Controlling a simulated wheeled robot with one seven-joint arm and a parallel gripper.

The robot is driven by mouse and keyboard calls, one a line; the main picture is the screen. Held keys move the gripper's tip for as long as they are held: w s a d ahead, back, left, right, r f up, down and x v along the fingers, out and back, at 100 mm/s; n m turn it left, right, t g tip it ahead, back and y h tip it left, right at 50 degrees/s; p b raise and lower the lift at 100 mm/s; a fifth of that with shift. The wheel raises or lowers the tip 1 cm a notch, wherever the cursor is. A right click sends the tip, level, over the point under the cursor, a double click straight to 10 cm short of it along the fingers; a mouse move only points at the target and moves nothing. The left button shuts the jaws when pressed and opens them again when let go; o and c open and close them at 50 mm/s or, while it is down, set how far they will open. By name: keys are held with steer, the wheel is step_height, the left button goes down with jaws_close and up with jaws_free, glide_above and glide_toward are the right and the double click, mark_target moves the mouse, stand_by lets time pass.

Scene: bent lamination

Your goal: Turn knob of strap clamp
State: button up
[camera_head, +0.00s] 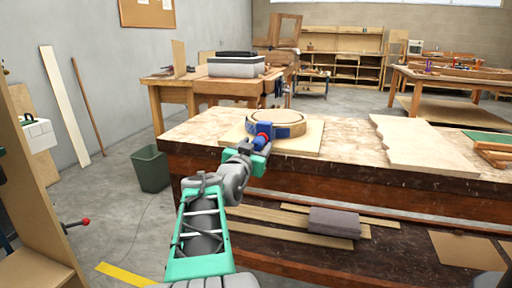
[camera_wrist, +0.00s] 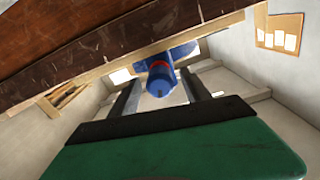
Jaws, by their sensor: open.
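The strap clamp (camera_head: 291,130) is a blue band around a round bent wood ring (camera_head: 275,117), which lies on a pale board (camera_head: 308,139) on the workbench. Its blue knob (camera_wrist: 161,79) with a red collar points toward my wrist camera. My gripper (camera_wrist: 158,100) is open, with one dark finger on each side of the knob in the wrist view. The knob lies at or just beyond the fingertips; I cannot tell if they touch it. In the head view my gripper (camera_head: 258,147) is at the bench's front edge, partly hiding the clamp's front.
The workbench (camera_head: 350,180) has a dark front edge close to my gripper. A pale wood panel (camera_head: 425,148) lies on its right side. Planks and a grey block (camera_head: 333,222) sit on the lower shelf. A green bin (camera_head: 151,169) stands on the floor at left.

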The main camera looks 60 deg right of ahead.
steer(key=s+a+p, duration=0.1)
steer(key=a, duration=0.6)
steer(key=shift+s+a, duration=0.15)
steer(key=shift+a, duration=0.2)
